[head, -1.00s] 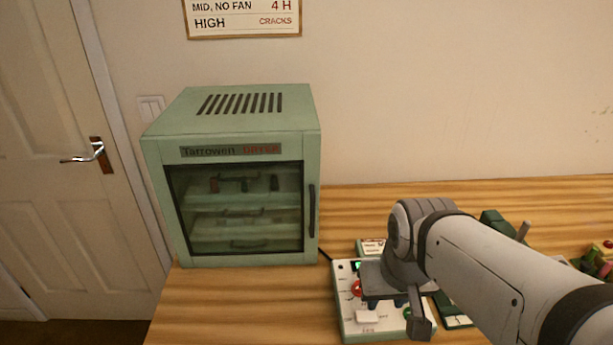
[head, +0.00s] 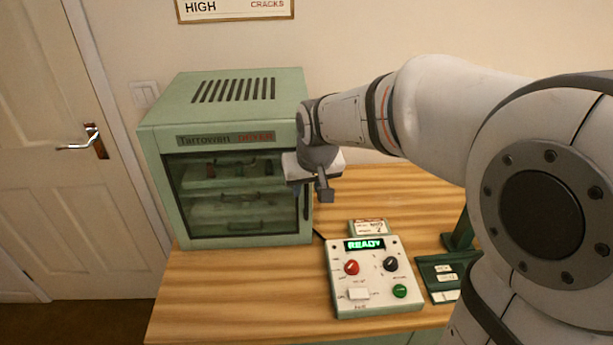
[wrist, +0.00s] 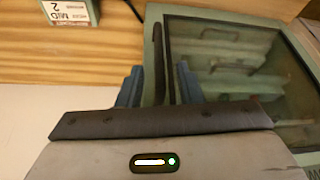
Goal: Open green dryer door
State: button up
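The green dryer (head: 222,115) stands on the wooden table, its glass-fronted door (head: 230,205) shut. The dark vertical door handle (head: 307,203) is on the door's right edge, its upper part hidden by my gripper (head: 318,192) in the head view. In the wrist view, my gripper (wrist: 158,88) has its two blue fingers apart, with nothing held. The handle (wrist: 158,55) runs up the picture in line with the gap between them. I cannot tell how far the fingertips reach past the handle.
A control box (head: 372,295) with a lit READY display, a red knob, a black knob and a green button sits right of the dryer. A small labelled card box (head: 368,227) lies behind it. Bare table (head: 240,300) lies before the dryer.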

aim_at(307, 190)
jog(key=shift+x, duration=1.75)
jog(key=shift+c, duration=0.2)
grip_shut()
